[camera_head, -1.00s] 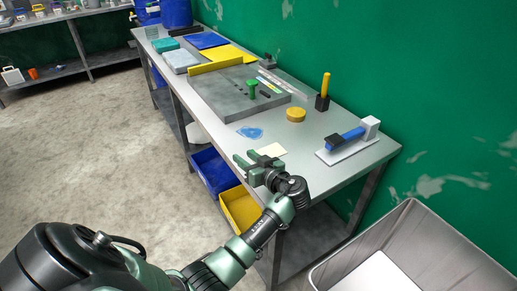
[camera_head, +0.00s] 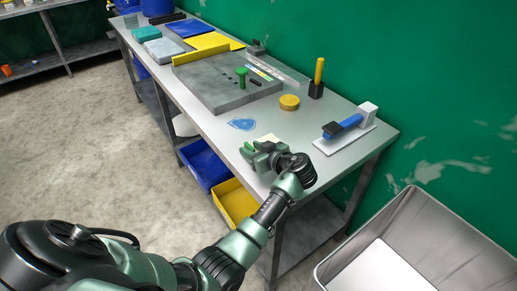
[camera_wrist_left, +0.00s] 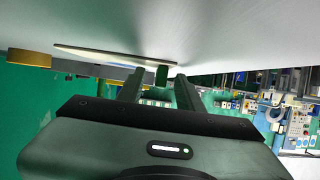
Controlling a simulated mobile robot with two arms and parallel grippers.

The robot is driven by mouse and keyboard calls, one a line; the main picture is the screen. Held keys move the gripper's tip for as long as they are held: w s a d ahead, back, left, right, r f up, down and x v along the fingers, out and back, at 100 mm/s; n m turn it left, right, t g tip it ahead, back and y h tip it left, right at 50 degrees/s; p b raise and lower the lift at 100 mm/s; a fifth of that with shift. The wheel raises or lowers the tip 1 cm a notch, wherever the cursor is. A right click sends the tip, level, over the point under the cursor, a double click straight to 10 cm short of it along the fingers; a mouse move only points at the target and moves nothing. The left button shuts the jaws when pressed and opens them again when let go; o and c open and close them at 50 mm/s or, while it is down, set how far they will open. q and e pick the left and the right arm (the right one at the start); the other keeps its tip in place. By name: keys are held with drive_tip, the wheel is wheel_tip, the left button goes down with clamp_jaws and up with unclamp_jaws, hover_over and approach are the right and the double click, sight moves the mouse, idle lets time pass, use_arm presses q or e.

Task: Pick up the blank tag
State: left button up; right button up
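The blank tag (camera_head: 268,138) is a small cream card on the grey table near its front edge, partly covered by my gripper in the head view. In the left wrist view the tag (camera_wrist_left: 105,56) shows nearly edge-on as a thin pale strip, with its right end close to the fingertips. My left gripper (camera_head: 253,150) is at the front edge of the table, beside the tag. Its two fingers (camera_wrist_left: 160,82) stand apart with nothing seen held between them. Whether the tag's end lies between the fingers I cannot tell. My right gripper is not in view.
A blue patch (camera_head: 242,124) and a yellow disc (camera_head: 289,102) lie near the tag. A green peg (camera_head: 241,80) stands on a grey slab (camera_head: 213,92). A blue-handled tool (camera_head: 345,126) is at right. Blue (camera_head: 203,164) and yellow (camera_head: 235,204) bins sit below the tabletop.

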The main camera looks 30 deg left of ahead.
use_arm(q)
drive_tip(key=shift+c, duration=0.3)
clamp_jaws()
